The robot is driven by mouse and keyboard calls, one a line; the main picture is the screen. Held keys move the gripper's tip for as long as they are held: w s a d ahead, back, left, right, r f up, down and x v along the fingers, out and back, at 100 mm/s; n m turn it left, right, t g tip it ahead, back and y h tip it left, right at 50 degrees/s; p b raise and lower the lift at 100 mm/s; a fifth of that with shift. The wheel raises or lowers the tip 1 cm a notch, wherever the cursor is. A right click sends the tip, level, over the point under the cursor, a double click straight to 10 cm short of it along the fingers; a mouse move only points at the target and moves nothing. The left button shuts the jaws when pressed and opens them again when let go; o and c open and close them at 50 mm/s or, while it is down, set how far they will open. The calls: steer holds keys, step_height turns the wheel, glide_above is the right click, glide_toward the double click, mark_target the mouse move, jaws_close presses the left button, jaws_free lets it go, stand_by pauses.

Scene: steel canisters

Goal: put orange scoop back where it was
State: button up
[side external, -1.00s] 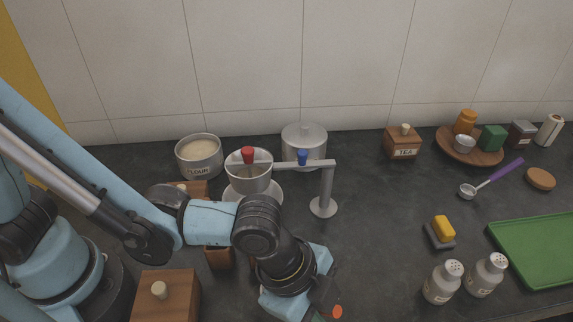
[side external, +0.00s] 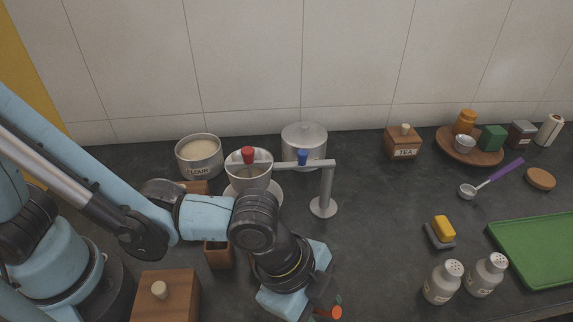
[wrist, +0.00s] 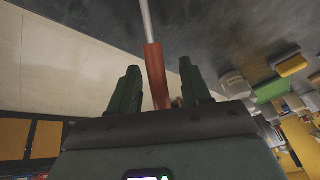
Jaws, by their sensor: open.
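The orange scoop shows in the wrist view as an orange-brown handle (wrist: 155,75) with a thin grey metal shaft running up out of the picture. Its bowl is not visible there. My gripper (wrist: 158,70) is open, with one dark finger on each side of the handle and gaps visible between. In the side external view, a round orange handle end (side external: 336,312) shows at the bottom, right by my gripper (side external: 331,303). The rest of the scoop is hidden there by my wrist or out of frame.
A flour canister (side external: 199,157), a pot under a rail with red and blue knobs (side external: 318,163), and a lidded steel canister (side external: 304,143) stand behind my arm. A wooden lidded box (side external: 166,298) is at left. Shakers (side external: 442,282) and a purple-handled scoop (side external: 505,171) are at right.

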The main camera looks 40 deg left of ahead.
steer(key=v, duration=1.1)
steer(key=shift+a+r, duration=0.1)
steer(key=shift+x, duration=5.95)
steer(key=shift+r, duration=0.1)
steer(key=shift+f, duration=0.25)
step_height(320, 180, up, 9)
steer(key=w+a+r+n+t+h, duration=0.1)
steer(key=w+a+r+n, duration=0.1)
steer(key=w+a+r, duration=0.7)
steer(key=w+r, duration=0.2)
steer(key=w, duration=0.1)
steer(key=shift+w+a+n, duration=0.2)
steer(key=shift+w+n, duration=0.05)
steer(key=shift+n, duration=0.05)
